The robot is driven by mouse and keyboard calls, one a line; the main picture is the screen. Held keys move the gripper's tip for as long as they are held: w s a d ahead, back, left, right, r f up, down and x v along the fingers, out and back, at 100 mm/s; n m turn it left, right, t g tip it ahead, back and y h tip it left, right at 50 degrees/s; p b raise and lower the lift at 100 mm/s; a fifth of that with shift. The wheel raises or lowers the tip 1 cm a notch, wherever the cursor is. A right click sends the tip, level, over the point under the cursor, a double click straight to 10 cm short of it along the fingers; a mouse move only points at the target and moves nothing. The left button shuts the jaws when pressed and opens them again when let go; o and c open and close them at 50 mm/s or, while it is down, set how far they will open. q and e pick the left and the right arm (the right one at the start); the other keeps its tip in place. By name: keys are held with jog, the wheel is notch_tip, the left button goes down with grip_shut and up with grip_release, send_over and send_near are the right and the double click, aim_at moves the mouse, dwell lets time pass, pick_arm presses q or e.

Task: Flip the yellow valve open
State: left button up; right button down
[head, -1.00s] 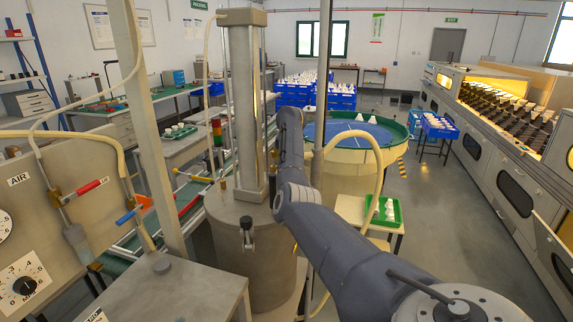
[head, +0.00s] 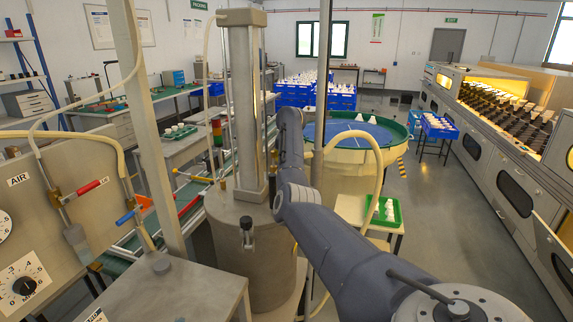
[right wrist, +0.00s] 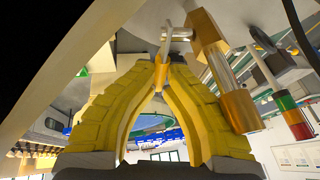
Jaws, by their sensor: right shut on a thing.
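In the right wrist view my right gripper (right wrist: 163,66) has its two yellow fingers closed together at the tips. Between them is the yellow valve's handle (right wrist: 161,72), a small orange-yellow piece on a pale metal lever. Most of the handle is hidden by the fingers. A brass fitting (right wrist: 238,105) with a metal cylinder stands close beside the right finger. In the head view my right arm reaches up to the right side of the grey column, and its gripper is hidden there. I cannot make out the held handle in that view. My left gripper is not in view.
The steel column (head: 241,110) rises from a round grey drum (head: 255,260) beside my arm. A thin post (head: 321,100) and a pale hose (head: 378,165) are near the arm. At left a panel has red (head: 88,187) and blue (head: 128,216) handles. A green tray (head: 383,209) lies to the right.

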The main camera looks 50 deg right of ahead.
jog(key=shift+a, duration=0.1)
jog(key=c, duration=1.4)
grip_release()
jog(key=shift+w, duration=0.1)
jog(key=v, duration=1.2)
